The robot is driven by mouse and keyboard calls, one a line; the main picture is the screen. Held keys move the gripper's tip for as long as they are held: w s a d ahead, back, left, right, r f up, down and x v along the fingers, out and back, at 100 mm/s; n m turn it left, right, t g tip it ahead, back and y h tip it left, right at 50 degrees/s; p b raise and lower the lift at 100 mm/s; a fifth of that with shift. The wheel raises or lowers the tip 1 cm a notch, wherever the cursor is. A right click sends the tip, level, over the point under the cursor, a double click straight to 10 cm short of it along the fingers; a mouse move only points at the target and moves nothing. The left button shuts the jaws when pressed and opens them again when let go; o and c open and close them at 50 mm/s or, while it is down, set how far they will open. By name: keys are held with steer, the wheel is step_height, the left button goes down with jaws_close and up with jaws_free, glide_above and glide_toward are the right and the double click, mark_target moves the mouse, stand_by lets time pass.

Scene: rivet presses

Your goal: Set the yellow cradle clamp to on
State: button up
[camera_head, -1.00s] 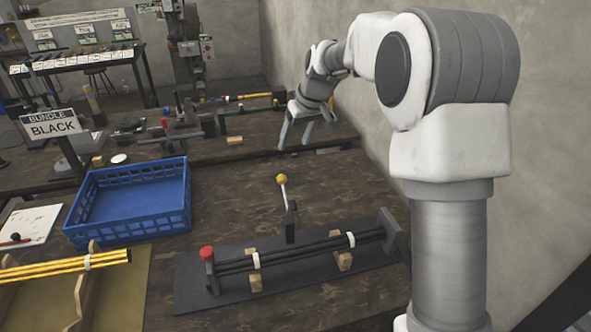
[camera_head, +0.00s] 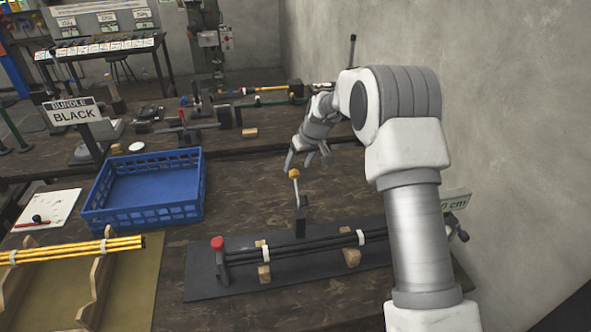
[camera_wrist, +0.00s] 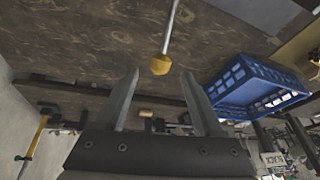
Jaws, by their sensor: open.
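The clamp lever with a yellow knob (camera_head: 294,174) stands behind the black rod bundle (camera_head: 290,244) in the head view, its pale stem leaning slightly left. In the wrist view the yellow knob (camera_wrist: 161,65) shows just past the fingertips, centred between them and apart from both. My gripper (camera_head: 308,163) is open and empty, just behind and right of the knob. Its two spread fingers also show in the wrist view (camera_wrist: 161,85). Contact with the knob is not visible.
A red-topped post (camera_head: 218,243) stands at the bundle's left end. A blue crate (camera_head: 145,215) sits left of the lever, and yellow rods (camera_head: 75,250) lie on wooden supports at front left. The wall is close on the right. Bench surface between crate and lever is clear.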

mark_target(295, 171)
steer(key=shift+x, duration=2.05)
jaws_close()
